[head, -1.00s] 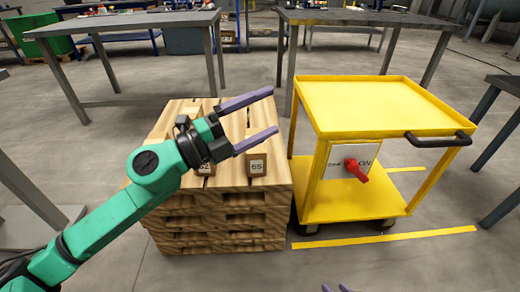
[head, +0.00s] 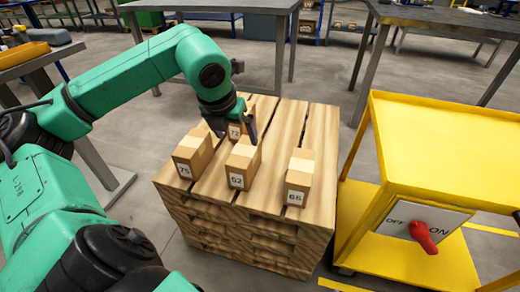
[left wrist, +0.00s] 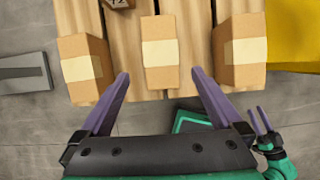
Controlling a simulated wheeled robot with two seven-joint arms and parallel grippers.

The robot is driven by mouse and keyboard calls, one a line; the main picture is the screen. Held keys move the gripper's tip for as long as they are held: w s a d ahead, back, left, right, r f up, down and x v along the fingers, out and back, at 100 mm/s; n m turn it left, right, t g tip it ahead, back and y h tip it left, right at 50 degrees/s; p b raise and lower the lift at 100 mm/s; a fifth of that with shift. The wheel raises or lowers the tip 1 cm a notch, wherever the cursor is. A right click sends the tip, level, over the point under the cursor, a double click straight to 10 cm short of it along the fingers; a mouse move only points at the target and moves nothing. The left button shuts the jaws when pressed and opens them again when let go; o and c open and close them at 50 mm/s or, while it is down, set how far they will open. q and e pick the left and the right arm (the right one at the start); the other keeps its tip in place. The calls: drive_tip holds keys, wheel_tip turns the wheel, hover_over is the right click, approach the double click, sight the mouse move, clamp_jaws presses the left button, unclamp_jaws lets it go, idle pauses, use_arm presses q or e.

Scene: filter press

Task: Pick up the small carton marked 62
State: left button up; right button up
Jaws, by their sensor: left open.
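The small carton marked 62 (head: 243,164) stands upright in the middle of the pallet stack, tan with a pale tape band on top. In the left wrist view the middle carton (left wrist: 160,52) lies ahead, centred between the fingers. My left gripper (head: 234,130) is open and empty, above and just behind the carton in the head view. In the left wrist view its purple fingertips (left wrist: 160,74) are spread wider than the carton. My right gripper (left wrist: 262,120) shows small at the lower right of that view, its two fingers apart and empty.
Carton 75 (head: 193,153) stands to the left, carton 65 (head: 299,178) to the right and carton 72 (head: 236,130) behind, partly hidden by my gripper. The wooden pallet stack (head: 262,222) has gaps between its boards. A yellow cart (head: 425,135) with a red switch stands at the right.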

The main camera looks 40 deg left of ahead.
sight(246, 159)
use_arm(q)
drive_tip(key=b+x, duration=0.2)
drive_tip(key=x, duration=1.2)
drive_tip(key=shift+w+f+b, duration=0.1)
drive_tip(key=shift+w+b, duration=0.05)
drive_tip(key=shift+b, duration=0.2)
drive_tip(key=shift+d, duration=0.1)
use_arm(e)
wheel_tip(246, 159, down, 3)
drive_tip(key=shift+r+t, duration=0.15)
drive_tip(key=shift+t, duration=0.25)
use_arm(q)
drive_tip(key=shift+f, duration=0.2)
use_arm(e)
drive_tip(key=shift+a+f, duration=0.1)
drive_tip(key=shift+f, duration=0.1)
use_arm(q)
clamp_jaws()
